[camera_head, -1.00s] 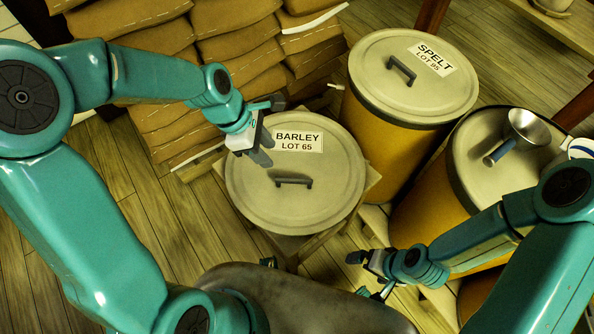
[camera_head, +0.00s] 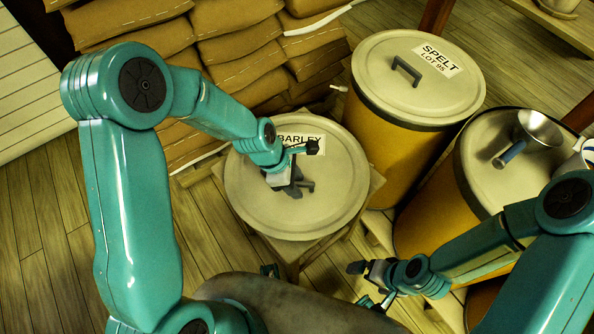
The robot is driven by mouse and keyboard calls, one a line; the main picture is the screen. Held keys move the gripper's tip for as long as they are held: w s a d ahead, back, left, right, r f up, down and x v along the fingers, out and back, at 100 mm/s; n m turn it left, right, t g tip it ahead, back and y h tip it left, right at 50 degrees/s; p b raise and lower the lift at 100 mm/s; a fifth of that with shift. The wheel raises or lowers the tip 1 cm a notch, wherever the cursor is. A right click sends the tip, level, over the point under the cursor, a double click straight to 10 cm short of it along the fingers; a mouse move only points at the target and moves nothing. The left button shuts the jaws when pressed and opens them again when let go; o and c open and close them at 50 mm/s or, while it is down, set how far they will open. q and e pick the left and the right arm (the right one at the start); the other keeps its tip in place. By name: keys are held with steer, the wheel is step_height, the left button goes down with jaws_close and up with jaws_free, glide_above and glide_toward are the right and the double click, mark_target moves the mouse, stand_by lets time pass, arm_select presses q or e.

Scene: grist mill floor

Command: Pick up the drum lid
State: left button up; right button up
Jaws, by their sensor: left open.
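A round cream lid (camera_head: 247,206) labelled BARLEY lies flat on a wooden stand. Its dark bar handle (camera_head: 308,186) is partly hidden by my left gripper (camera_head: 304,168). The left gripper is open above the lid, with one finger over the label and the other close to the handle. I cannot tell whether it touches the handle. A similar lid (camera_head: 385,75) labelled SPELT covers a yellow drum (camera_head: 385,140) behind, to the right. My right gripper (camera_head: 362,284) is low in front of the stand, fingers apart and empty.
A third drum (camera_head: 425,215) at the right has a metal scoop (camera_head: 535,132) on its top. Stacked brown sacks (camera_head: 240,50) stand behind the barley lid. Wooden floor (camera_head: 35,230) is clear at the left.

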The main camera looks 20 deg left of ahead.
arm_select(q)
jaws_close()
steer(key=shift+r, duration=0.2)
